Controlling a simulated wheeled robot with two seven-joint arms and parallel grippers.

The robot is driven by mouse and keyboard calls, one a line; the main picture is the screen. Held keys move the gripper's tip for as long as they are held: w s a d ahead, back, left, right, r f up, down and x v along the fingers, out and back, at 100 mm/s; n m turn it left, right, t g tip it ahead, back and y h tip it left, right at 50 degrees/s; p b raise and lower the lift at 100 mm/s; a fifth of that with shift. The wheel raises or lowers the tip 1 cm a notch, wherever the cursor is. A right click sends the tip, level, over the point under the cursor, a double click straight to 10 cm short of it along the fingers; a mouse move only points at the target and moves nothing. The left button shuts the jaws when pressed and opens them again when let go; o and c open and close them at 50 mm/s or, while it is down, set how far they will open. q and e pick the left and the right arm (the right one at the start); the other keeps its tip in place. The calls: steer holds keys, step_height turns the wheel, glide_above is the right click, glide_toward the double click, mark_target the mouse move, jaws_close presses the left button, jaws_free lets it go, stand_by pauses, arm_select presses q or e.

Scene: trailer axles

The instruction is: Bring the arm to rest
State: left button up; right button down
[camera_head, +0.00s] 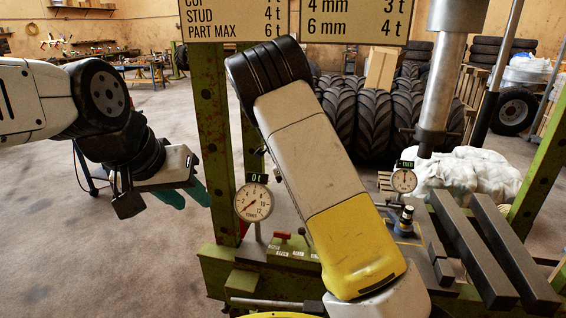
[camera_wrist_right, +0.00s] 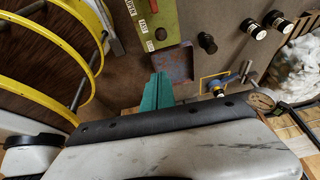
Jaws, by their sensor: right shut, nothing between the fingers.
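My left gripper (camera_head: 188,196) hangs at the left of the head view, over bare floor and left of the green press frame (camera_head: 212,150). Its two teal fingers show apart, with nothing seen between them. My right arm (camera_head: 310,150), white with a yellow section, crosses the middle of the head view in front of the press. Its gripper is hidden there. In the right wrist view my right gripper (camera_wrist_right: 157,90) has its teal fingers together and empty, over a bench with a reddish-grey square plate (camera_wrist_right: 172,64). I cannot tell whether they touch anything.
The press has a dial gauge (camera_head: 254,202), another gauge (camera_head: 404,180), a steel ram (camera_head: 439,80) and dark bars (camera_head: 512,255). A yellow hooped rack (camera_wrist_right: 97,25) stands left in the wrist view. Tyres (camera_head: 375,115) and white sacks (camera_head: 465,175) lie behind.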

steer(key=s+d+r+n+t+y, duration=0.1)
steer(key=s+d+r+n+y, duration=0.15)
steer(key=s+r+n, duration=0.4)
steer(key=s+d+r+n+t+y, duration=0.2)
steer(key=s+r+n+y, duration=0.25)
steer(key=s+r, duration=0.25)
steer(key=s+d+r+n+t, duration=0.1)
steer(key=s+r+n+t, duration=0.3)
steer(key=s+n, duration=0.7)
steer(key=s+r, duration=0.1)
steer(key=s, duration=0.2)
steer(key=shift+s, duration=0.25)
steer(key=shift+r, duration=0.1)
